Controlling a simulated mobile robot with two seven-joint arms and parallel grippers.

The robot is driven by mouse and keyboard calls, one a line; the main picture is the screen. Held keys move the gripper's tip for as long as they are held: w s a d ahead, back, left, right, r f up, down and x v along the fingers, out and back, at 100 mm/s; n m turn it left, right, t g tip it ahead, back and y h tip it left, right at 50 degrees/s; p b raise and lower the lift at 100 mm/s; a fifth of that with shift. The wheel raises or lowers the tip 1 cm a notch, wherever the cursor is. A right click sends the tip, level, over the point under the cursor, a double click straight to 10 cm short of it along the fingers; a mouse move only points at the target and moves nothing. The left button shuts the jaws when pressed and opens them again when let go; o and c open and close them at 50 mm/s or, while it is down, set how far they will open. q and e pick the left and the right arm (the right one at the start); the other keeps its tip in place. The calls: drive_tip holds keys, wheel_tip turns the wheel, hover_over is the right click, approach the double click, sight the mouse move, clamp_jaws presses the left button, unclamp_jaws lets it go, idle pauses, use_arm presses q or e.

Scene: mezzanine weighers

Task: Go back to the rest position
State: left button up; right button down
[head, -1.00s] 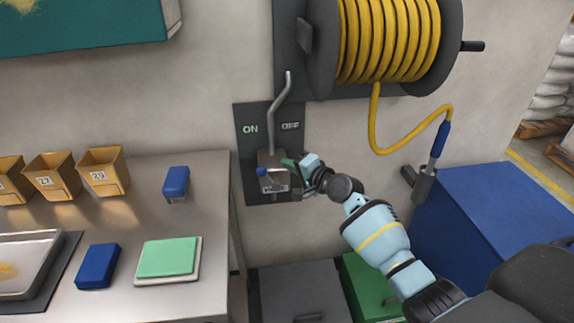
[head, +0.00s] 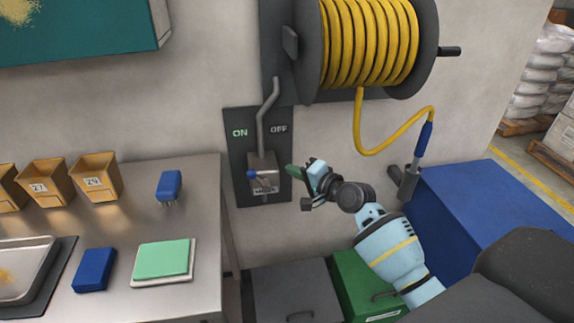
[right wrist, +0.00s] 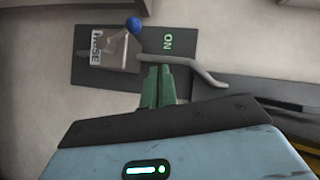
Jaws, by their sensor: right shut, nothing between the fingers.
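My right gripper (head: 292,171) is in front of the wall at the middle of the head view, just right of the grey switch box (head: 262,172) and apart from it. Its green fingers are shut with nothing between them; they also show in the right wrist view (right wrist: 158,86). The box has a blue-knobbed lever (head: 252,174) on its left, ON side, and sits on a dark panel (head: 240,150) marked ON and OFF. In the right wrist view the switch box (right wrist: 112,50) lies ahead and left of the fingers. My left gripper is not in view.
A metal table (head: 206,230) on the left holds small bins (head: 95,178), a blue block (head: 95,270) and a green-topped pad (head: 162,260). A yellow hose reel (head: 370,45) hangs above my right arm. A blue cabinet (head: 480,200) stands right, a green bin (head: 360,285) below.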

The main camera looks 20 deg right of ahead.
drive_tip(key=s+a+f+n+g+h, duration=0.1)
drive_tip(key=s+a+f+n+g, duration=0.15)
drive_tip(key=s+f, duration=0.75)
drive_tip(key=s+a+f+n+g+h, duration=0.1)
drive_tip(key=s+a+f+n, duration=0.25)
drive_tip(key=s+f, duration=0.65)
drive_tip(key=s+a+f+n+g, duration=0.1)
drive_tip(key=s+f+n, duration=0.2)
drive_tip(key=s, duration=0.7)
drive_tip(key=s+a+f+n+g+h, duration=0.1)
drive_tip(key=s+f+n, duration=0.3)
drive_tip(key=s, duration=0.7)
drive_tip(key=shift+a+f, duration=0.2)
drive_tip(key=shift+a, duration=0.5)
drive_tip(key=shift+g, duration=0.25)
